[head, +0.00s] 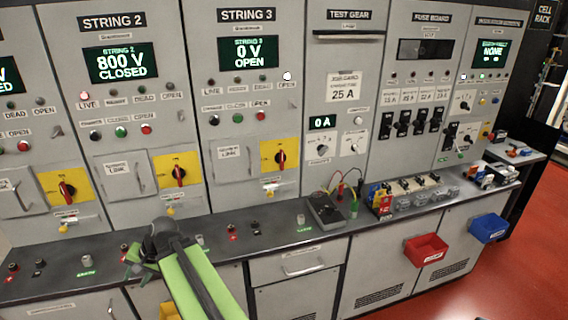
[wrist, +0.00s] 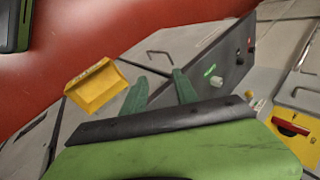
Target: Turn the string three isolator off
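The string three isolator (head: 280,155) is a red rotary handle on a yellow plate, low on the STRING 3 panel in the head view. Its handle looks roughly upright. The string three display (head: 249,52) reads 0 V OPEN. My gripper (head: 138,262) is low over the bench in front of the STRING 2 panel, to the left of and below that isolator, apart from it. In the wrist view my gripper's two dark green fingers (wrist: 160,90) are spread with nothing between them. A red handle on a yellow plate (wrist: 292,128) shows at the right there; I cannot tell which string it belongs to.
The string two isolator (head: 179,170) is a similar handle to the left; its display (head: 121,63) reads 800 V CLOSED. The bench (head: 270,246) carries small terminals and a tester (head: 325,211) with leads. A yellow bin (wrist: 97,87) hangs on the bench front. Red floor lies in front.

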